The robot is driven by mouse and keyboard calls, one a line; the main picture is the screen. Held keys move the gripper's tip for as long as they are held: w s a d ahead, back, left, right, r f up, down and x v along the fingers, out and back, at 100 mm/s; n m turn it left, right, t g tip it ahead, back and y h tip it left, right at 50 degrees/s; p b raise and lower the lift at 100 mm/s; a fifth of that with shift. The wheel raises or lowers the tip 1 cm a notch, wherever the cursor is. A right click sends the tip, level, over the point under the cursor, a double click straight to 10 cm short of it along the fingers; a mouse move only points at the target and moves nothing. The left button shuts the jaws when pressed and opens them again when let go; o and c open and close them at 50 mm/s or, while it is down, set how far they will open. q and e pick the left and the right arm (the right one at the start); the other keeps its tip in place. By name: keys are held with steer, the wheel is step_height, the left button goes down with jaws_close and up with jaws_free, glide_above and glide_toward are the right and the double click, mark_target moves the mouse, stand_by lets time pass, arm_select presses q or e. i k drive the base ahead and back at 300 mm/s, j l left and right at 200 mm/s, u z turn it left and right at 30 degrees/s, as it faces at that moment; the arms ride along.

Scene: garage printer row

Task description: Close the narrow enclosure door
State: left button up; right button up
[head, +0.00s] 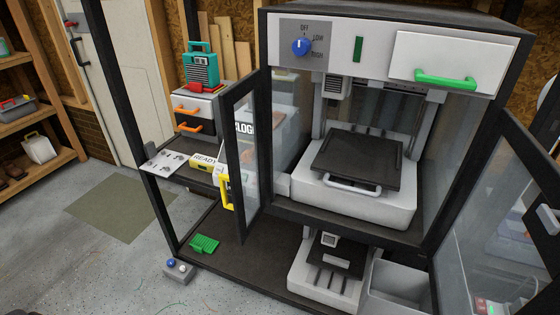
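The narrow enclosure door (246,165) is a dark-framed glass panel. It stands open at the left front post of the printer enclosure (262,40), swung out to the left. A yellow handle (227,192) is on its free, left-hand edge. A wider glass door (487,215) stands open on the enclosure's right side. Between the doors the front is open, and a printer with a dark bed (357,160) shows inside. Neither of my grippers can be made out in the head view.
A shelf with a READY box (206,162) and an orange-handled drawer unit (197,110) is left of the narrow door. A green brick plate (204,243) lies on the lower shelf. Open floor lies at left.

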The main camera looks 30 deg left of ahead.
mark_target(252, 82)
steer(key=i+j+z, duration=0.1)
steer(key=j, duration=0.65)
steer(key=i+j, duration=0.1)
steer(key=j, duration=0.6)
steer(key=j+z, duration=0.15)
steer(key=j, duration=0.6)
steer(key=i+l, duration=0.1)
